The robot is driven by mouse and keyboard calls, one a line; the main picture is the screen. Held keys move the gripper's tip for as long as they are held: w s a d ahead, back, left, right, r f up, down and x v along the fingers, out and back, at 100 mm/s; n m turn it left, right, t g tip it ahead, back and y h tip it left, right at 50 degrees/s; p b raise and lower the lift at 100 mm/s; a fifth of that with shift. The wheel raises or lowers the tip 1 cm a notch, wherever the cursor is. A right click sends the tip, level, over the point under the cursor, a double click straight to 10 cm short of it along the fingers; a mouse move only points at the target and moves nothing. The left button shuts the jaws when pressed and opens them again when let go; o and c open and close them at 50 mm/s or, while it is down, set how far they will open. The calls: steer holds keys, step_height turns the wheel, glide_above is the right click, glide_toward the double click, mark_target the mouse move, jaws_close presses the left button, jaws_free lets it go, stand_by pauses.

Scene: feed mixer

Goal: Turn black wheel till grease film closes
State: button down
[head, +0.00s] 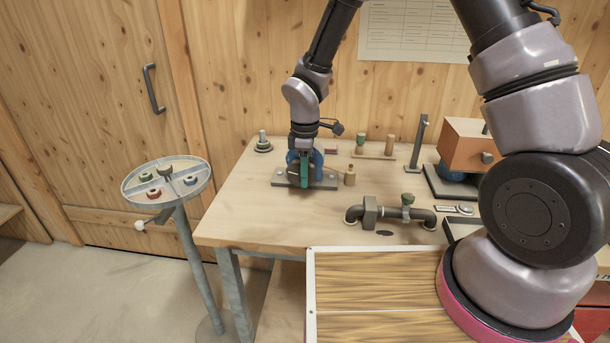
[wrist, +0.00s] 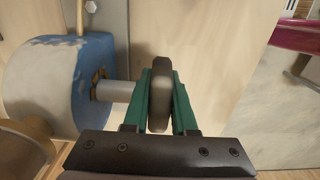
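The black wheel (wrist: 160,95) stands edge-on between my gripper's green fingers in the wrist view. My gripper (wrist: 161,100) is shut on its rim, with a finger against each side. A pale shaft (wrist: 117,91) runs left from the wheel into a blue and whitish round housing (wrist: 75,88). A brownish ring (wrist: 98,89) lies around the shaft where it enters the housing; whether it is unbroken cannot be told. In the head view my gripper (head: 304,170) points down at the blue housing (head: 318,160) on its grey base plate (head: 323,184); the wheel is hidden there.
A small brass bottle (head: 350,176) stands just right of the base plate. A pipe with a valve (head: 392,212) lies nearer on the wooden table (head: 270,228). An orange box unit (head: 468,147) is at the right. A round divided tray (head: 166,181) on a stand is at the left.

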steer(key=shift+a+h, duration=0.1)
steer(key=shift+h, duration=1)
steer(key=shift+d+r+g+h, duration=0.1)
steer(key=shift+g+h, duration=0.05)
steer(key=shift+h, duration=0.5)
steer(key=shift+d+r+g+h, duration=0.1)
steer(key=shift+g+h, duration=0.05)
steer(key=shift+h, duration=0.5)
steer(key=c, duration=0.7)
jaws_free()
steer(key=v, duration=1)
steer(key=shift+a+r, duration=0.15)
steer(key=shift+r, duration=0.25)
